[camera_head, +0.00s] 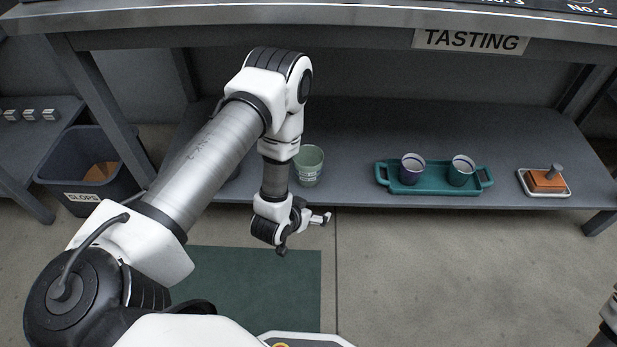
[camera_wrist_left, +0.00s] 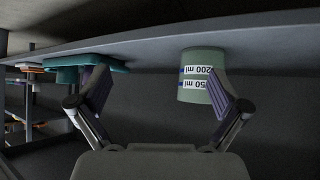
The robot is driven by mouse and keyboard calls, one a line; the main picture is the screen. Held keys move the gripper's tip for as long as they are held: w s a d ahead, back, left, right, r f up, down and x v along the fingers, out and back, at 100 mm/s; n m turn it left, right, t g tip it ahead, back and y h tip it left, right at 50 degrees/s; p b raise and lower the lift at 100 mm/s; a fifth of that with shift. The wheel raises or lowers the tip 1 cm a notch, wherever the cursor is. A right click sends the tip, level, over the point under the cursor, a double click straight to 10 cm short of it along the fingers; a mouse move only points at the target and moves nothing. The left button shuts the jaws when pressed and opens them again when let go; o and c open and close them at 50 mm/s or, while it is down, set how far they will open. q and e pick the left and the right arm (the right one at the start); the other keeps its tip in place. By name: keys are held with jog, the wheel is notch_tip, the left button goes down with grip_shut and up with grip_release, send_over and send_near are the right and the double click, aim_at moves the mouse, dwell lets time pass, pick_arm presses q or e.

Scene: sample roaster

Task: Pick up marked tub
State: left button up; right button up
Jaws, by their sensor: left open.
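The marked tub (camera_head: 309,165) is a pale green cup-shaped tub standing upright on the lower shelf, just right of my left forearm. In the left wrist view the tub (camera_wrist_left: 195,66) appears upside down, with white label bands reading "200 ml" and what looks like "50 ml". My left gripper (camera_head: 304,232) is open and empty in front of the shelf edge, below the tub in the picture. In the wrist view its fingers (camera_wrist_left: 158,88) are spread, and the right-hand finger overlaps the tub's label; I see no grip on it. My right gripper is out of view.
A teal tray (camera_head: 436,188) with two cups stands right of the tub on the shelf (camera_head: 350,125). A small dish with an orange block (camera_head: 545,181) is farther right. The tabletop above carries a TASTING sign (camera_head: 470,40). A SLOPS bin (camera_head: 82,168) stands left.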

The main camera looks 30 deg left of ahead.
aim_at(302, 169)
pick_arm(q)
jog(key=w+a+t, duration=0.1)
jog(key=w+a, duration=0.1)
jog(key=w+a+r+t+y, duration=0.1)
jog(key=w+a, duration=0.2)
jog(key=w+a+r+n+t, duration=0.1)
jog(key=w+a+t, duration=0.1)
jog(key=a, duration=0.1)
jog(key=shift+w+a+y, duration=0.15)
jog(key=shift+a+y, duration=0.05)
jog(key=shift+y, duration=0.2)
jog(key=b+x, duration=0.4)
jog(key=x, duration=0.2)
jog(key=shift+w+r+b, duration=0.1)
jog(key=shift+w+b, duration=0.2)
jog(key=shift+b, duration=0.05)
jog(key=shift+w+a, duration=0.1)
jog(key=shift+w, duration=0.25)
jog(key=shift+r, duration=0.1)
jog(key=c, duration=1)
